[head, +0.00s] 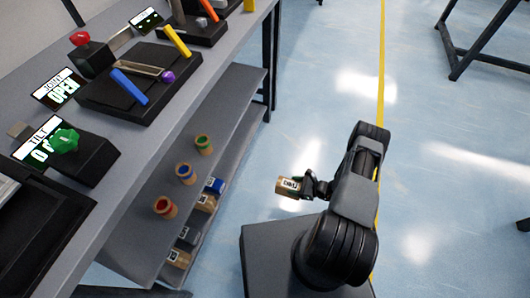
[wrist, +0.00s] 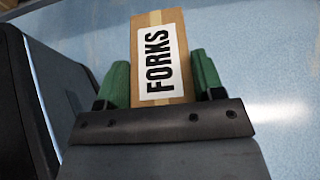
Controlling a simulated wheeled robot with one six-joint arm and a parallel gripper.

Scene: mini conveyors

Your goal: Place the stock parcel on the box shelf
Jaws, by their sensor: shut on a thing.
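My gripper (head: 311,187) is shut on a small brown cardboard parcel (head: 287,187) with a white label. In the wrist view the parcel (wrist: 158,30) reads "FORKS" and sits between the green finger pads of my gripper (wrist: 159,82). It is held in the air over the blue floor, to the right of the shelving. A grey lower shelf (head: 197,226) under the bench bears several small labelled boxes (head: 207,203). Part of that shelf is hidden by the shelf above it.
The shelf above (head: 128,236) holds a red-rimmed cup (head: 165,207), a blue-rimmed cup (head: 185,172) and a green-rimmed cup (head: 203,144). The grey bench (head: 200,75) above carries several devices with levers and knobs. Open floor (head: 300,110) lies between the shelving and my arm.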

